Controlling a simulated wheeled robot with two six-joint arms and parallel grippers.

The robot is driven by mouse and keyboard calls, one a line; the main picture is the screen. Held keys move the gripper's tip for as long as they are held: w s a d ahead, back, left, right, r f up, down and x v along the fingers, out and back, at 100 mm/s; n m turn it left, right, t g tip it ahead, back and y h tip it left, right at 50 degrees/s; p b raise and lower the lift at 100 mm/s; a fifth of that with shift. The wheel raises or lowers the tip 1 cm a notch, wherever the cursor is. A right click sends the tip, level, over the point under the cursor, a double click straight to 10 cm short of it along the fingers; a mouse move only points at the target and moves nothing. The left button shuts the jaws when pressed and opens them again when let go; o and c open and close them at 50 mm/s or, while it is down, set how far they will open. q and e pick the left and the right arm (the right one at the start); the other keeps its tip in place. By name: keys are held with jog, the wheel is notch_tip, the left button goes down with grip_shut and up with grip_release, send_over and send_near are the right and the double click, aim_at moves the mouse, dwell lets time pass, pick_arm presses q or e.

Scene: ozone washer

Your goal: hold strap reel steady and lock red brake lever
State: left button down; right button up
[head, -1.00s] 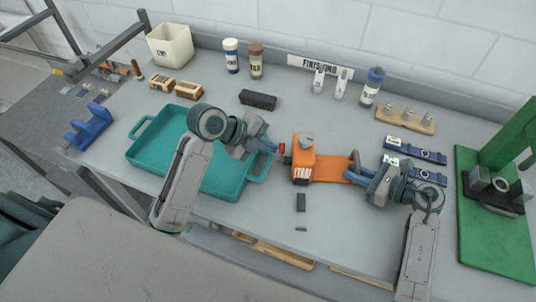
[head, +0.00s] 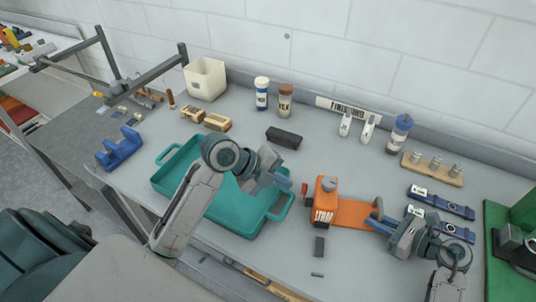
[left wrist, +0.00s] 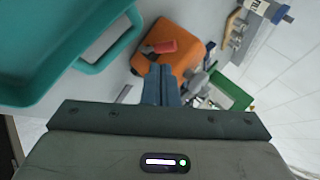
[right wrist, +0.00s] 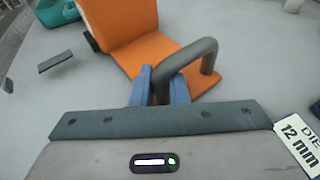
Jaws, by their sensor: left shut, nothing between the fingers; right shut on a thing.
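The orange strap reel (head: 324,204) stands on the bench, its flat orange base reaching right. Its red brake lever (head: 304,188) sticks out on the left side; in the left wrist view the red lever (left wrist: 163,46) lies across the reel's near side. My left gripper (head: 289,184) is shut and empty, just left of the lever with a small gap. Its fingertips (left wrist: 160,70) point at the reel just below the lever. My right gripper (head: 373,218) is shut on the grey bar handle (right wrist: 205,50) at the right end of the reel's base.
A teal tray (head: 233,217) lies under and left of my left arm. Blue labelled straps (head: 440,203) and a green stand (head: 495,250) are to the right. A black block (head: 284,138) lies behind.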

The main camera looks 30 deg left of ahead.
pick_arm(q)
jog(key=a+r, duration=0.7)
jog(key=a, duration=0.1)
jog(key=shift+w+r, duration=0.1)
dwell(0.4)
pick_arm(e)
jog(key=o, duration=0.8)
jog(key=shift+o, duration=0.2)
jog(key=shift+d, duration=0.1)
